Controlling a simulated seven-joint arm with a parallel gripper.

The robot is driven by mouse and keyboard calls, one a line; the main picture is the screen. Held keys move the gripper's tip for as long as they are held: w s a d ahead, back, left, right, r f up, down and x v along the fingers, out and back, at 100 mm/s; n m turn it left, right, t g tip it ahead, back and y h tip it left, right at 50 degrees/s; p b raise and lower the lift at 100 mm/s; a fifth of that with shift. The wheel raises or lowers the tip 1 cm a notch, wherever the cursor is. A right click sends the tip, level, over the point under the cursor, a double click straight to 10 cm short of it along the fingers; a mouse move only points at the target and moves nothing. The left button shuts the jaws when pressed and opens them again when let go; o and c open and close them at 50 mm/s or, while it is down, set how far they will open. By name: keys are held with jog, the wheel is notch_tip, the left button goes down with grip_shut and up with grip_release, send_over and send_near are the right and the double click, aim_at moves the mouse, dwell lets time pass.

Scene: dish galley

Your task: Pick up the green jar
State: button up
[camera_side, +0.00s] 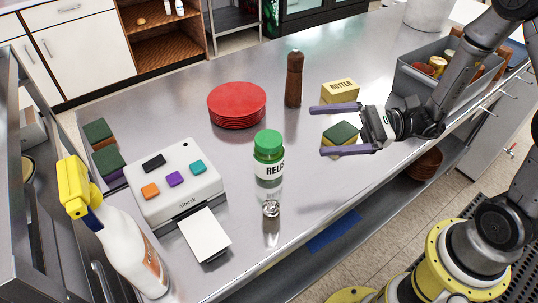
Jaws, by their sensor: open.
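The green jar is a clear jar with a green lid and a white label reading "RELIS" (268,158). It stands upright near the middle of the steel counter. My gripper (316,130) is to the right of the jar, with its two purple fingers spread apart and pointing left towards it. The fingers are apart from the jar. A green-topped sponge (341,133) shows between or just below the fingers; I cannot tell whether it touches them.
A small shiny-topped shaker (271,209) stands close in front of the jar. Red plates (237,104), a brown pepper mill (294,79) and a butter box (340,91) stand behind. A white button device (176,184) and a spray bottle (122,240) are left. A grey bin (418,82) is right.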

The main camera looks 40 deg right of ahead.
jog(key=d+f+m+t, duration=0.1)
jog(key=f, duration=0.1)
jog(key=d+f+m+h, duration=0.1)
jog(key=f+m, duration=0.1)
jog(key=f, duration=0.1)
jog(key=w+d+f+m+t+h, duration=0.1)
jog(key=f+m, duration=0.1)
jog(key=shift+w+d+f+t, duration=0.1)
jog(key=shift+d+f+t, duration=0.1)
jog(key=shift+t, duration=0.1)
send_near(269, 138)
jog(key=w+a+f, duration=0.1)
jog(key=w+a, duration=0.1)
jog(key=a, duration=0.1)
jog(key=shift+x, duration=3.3)
jog(key=shift+d+r, duration=0.1)
jog(key=shift+r, duration=0.1)
grip_shut()
